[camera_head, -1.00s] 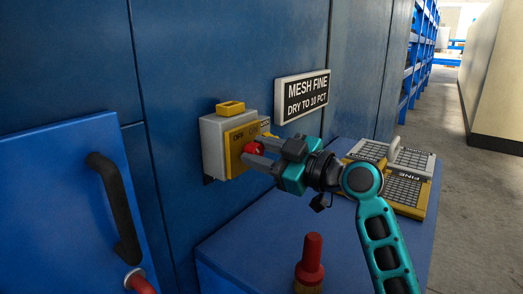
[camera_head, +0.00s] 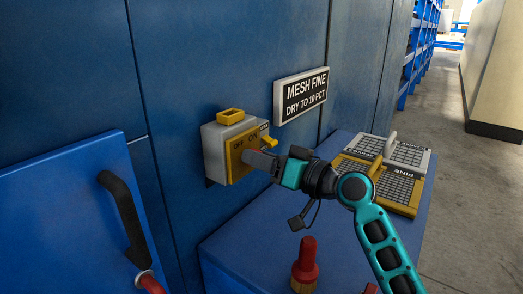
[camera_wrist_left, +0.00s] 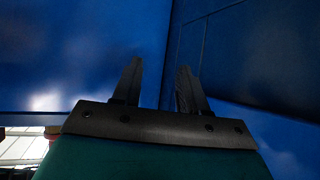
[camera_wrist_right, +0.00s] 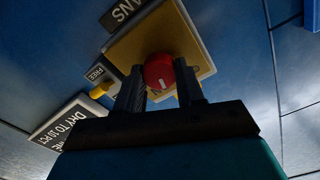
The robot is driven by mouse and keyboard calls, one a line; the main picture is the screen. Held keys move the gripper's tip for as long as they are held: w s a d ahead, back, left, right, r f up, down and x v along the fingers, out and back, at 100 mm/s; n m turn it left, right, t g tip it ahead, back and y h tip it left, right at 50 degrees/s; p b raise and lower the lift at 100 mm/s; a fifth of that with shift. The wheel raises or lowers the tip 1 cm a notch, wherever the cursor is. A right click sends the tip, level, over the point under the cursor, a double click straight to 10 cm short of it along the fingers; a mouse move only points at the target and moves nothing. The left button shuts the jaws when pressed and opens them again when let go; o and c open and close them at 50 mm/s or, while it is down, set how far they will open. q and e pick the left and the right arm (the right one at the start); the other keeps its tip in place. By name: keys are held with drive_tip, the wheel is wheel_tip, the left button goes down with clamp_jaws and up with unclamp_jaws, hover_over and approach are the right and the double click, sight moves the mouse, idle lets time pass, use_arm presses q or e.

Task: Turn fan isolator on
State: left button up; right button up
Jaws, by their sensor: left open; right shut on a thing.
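The fan isolator is a grey box (camera_head: 214,152) on the blue cabinet wall, with a yellow face (camera_head: 235,165) marked OFF and ON. Its red knob (camera_wrist_right: 159,72) has a white mark and sits between my right fingertips in the right wrist view. My right gripper (camera_head: 251,158) is shut on the knob and hides it in the head view. Which marking the knob points to, I cannot tell. My left gripper (camera_wrist_left: 160,82) is open and empty in front of blue panels in the left wrist view; it is out of the head view.
A yellow lever (camera_head: 268,141) sticks out right of the isolator face, close to my right gripper. A MESH FINE sign (camera_head: 301,95) hangs to the right. A blue bench below holds a red-handled brush (camera_head: 307,258) and mesh trays (camera_head: 401,188). A black door handle (camera_head: 124,218) is at left.

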use_arm(q)
drive_tip(key=shift+s+a+r+p, duration=0.1)
drive_tip(key=shift+s+r+p, duration=0.1)
drive_tip(key=shift+r+p, duration=0.65)
drive_tip(key=shift+s+a+r+p, duration=0.1)
drive_tip(key=shift+s+r+p, duration=0.05)
drive_tip(key=shift+r+p, duration=0.65)
use_arm(e)
drive_tip(key=shift+m, duration=3.1)
use_arm(q)
drive_tip(key=shift+f, duration=0.1)
drive_tip(key=shift+w, duration=0.25)
use_arm(e)
drive_tip(key=o, duration=1)
drive_tip(key=shift+w, duration=0.1)
drive_tip(key=shift+o, duration=0.2)
use_arm(q)
drive_tip(key=shift+s, duration=0.1)
use_arm(e)
drive_tip(key=shift+d, duration=0.1)
